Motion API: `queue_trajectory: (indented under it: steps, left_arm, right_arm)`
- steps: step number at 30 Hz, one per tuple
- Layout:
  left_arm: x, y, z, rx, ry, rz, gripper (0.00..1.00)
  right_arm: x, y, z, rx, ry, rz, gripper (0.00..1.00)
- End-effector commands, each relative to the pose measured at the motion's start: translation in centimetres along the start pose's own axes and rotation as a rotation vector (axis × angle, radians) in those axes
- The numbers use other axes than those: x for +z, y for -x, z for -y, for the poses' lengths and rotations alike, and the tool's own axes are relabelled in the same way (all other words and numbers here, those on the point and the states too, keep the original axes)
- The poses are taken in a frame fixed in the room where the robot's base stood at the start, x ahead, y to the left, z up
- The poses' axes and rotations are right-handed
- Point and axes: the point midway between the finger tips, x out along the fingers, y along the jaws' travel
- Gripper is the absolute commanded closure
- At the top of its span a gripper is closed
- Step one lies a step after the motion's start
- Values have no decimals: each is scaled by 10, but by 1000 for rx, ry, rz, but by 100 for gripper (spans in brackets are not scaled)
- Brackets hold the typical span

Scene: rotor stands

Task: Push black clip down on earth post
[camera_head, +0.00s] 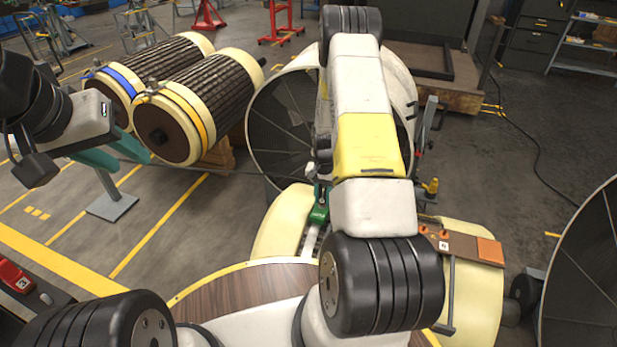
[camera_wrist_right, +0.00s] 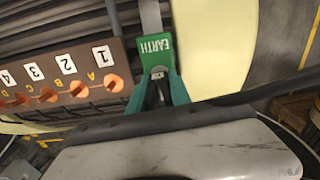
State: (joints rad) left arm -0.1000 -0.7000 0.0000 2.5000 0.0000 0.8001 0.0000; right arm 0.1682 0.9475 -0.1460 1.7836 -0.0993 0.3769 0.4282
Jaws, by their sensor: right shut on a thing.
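The green earth post block (camera_wrist_right: 156,50), marked EARTH, sits on a grey metal strip in the right wrist view. It also shows in the head view (camera_head: 319,207), left of my right arm. My right gripper (camera_wrist_right: 158,80) has its two teal fingers close together at the block's near edge. A small dark piece, apparently the black clip (camera_wrist_right: 157,95), is between these fingers and mostly hidden by them. I cannot tell how far down it sits.
A brown terminal block (camera_wrist_right: 70,75) with orange posts and numbers stands left of the right gripper. A cream rotor stand surrounds it. Two ribbed rotors (camera_head: 216,95) lie behind at the left. Large hollow cylinders (camera_head: 285,130) stand at the back and right.

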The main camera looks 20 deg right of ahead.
Motion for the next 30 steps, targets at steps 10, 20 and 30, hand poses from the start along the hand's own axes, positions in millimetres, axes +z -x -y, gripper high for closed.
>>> queue_trajectory:
  steps: [10, 20, 30]
  left_arm:
    - [0, 0, 0, 0, 0, 0, 64]
    - [0, 0, 0, 0, 0, 0, 64]
    - [0, 0, 0, 0, 0, 0, 64]
  right_arm:
    - [0, -5, 0, 0, 0, 0, 100]
    - [0, -8, 0, 0, 0, 0, 56]
    - [0, -7, 0, 0, 0, 0, 50]
